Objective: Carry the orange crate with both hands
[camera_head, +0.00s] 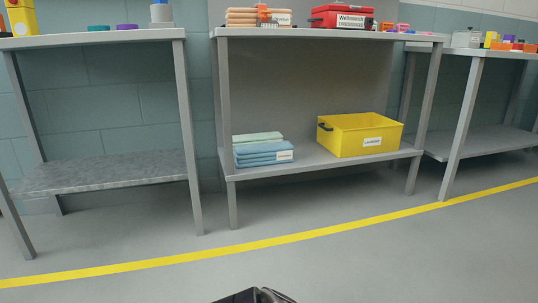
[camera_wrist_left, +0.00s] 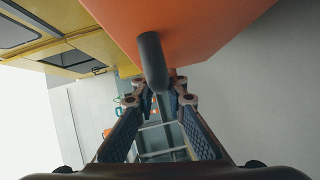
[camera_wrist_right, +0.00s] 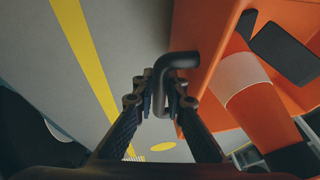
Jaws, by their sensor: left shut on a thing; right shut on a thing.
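The orange crate shows in both wrist views and not in the head view. In the left wrist view the crate (camera_wrist_left: 200,25) fills the top, with a dark grey handle (camera_wrist_left: 152,62) on its side. My left gripper (camera_wrist_left: 162,85) has its fingers on either side of that handle, shut on it. In the right wrist view the crate (camera_wrist_right: 208,60) stands at the right, with dark items and a white and orange thing inside. My right gripper (camera_wrist_right: 162,95) is shut on its other dark handle (camera_wrist_right: 178,62).
Grey shelf tables stand along the wall. The middle one (camera_head: 325,34) holds a red box (camera_head: 342,17) and folded orange cloths on top. A yellow laundry crate (camera_head: 350,139) and blue folded cloths (camera_head: 262,153) are on its lower shelf. Floor around the yellow line (camera_head: 270,242) is clear.

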